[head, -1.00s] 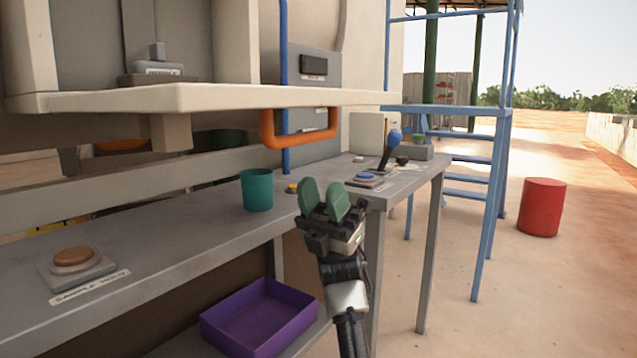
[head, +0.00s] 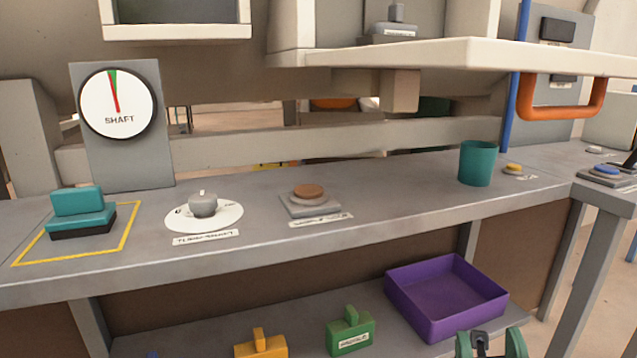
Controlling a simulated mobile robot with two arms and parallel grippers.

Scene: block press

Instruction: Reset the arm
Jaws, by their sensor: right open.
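My right gripper (head: 490,343) shows at the bottom edge of the head view, in front of the purple tray. Its two green fingers are apart with nothing between them. The rest of my right arm is out of the picture. My left gripper is not in view.
The grey bench holds a teal block (head: 82,213) in a yellow outline, a dial knob (head: 203,206), a brown button (head: 308,191) and a teal cup (head: 475,163). A SHAFT gauge (head: 118,104) stands behind. Below are a purple tray (head: 400,302), a yellow block (head: 262,346) and a green block (head: 350,333).

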